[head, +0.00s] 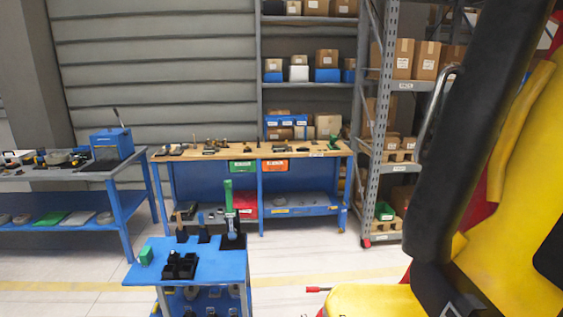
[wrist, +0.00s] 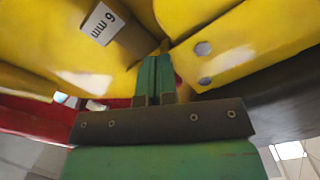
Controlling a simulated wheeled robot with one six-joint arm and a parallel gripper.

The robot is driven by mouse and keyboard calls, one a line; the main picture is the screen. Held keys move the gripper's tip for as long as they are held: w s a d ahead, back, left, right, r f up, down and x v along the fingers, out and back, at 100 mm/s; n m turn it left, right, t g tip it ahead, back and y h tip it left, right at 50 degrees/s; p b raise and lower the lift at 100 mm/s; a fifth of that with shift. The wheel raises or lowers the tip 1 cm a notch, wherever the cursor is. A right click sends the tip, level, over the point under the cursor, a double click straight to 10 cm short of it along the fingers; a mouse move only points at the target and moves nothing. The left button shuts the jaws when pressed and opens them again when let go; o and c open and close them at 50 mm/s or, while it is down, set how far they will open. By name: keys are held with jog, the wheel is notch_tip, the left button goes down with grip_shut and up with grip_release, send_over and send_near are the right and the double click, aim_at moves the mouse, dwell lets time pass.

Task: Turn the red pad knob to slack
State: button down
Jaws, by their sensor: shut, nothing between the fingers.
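My gripper (wrist: 156,62) points up the wrist view, its green fingers shut together with nothing between them. The fingertips are in a narrow gap between yellow panels of the coaster train (wrist: 225,62). A brown block with a white "6 mm" label (wrist: 103,23) is just left of the tips. In the head view a short red-tipped rod (head: 318,290) sticks out left from the yellow train body (head: 372,302). My gripper is not in the head view.
A black padded bar (head: 438,140) of the train fills the head view's right side. A blue cart (head: 215,262) with a green-handled tool stands front left. A wooden-topped bench (head: 285,153) and a grey shelf rack (head: 385,130) stand behind. Pale floor lies between.

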jog(key=shift+s+f+b, duration=0.4)
jog(key=shift+s+b, duration=0.25)
jog(key=shift+b, duration=0.2)
jog(key=shift+s, duration=0.3)
jog(key=shift+f+b, duration=0.1)
jog(key=shift+b, duration=0.25)
jog(key=shift+f+b+v, duration=0.1)
jog(key=shift+b+v, duration=0.1)
jog(key=shift+v, duration=1.25)
jog(key=shift+f+b+v, duration=0.15)
jog(key=shift+b+v, duration=0.05)
jog(key=shift+v, duration=1.3)
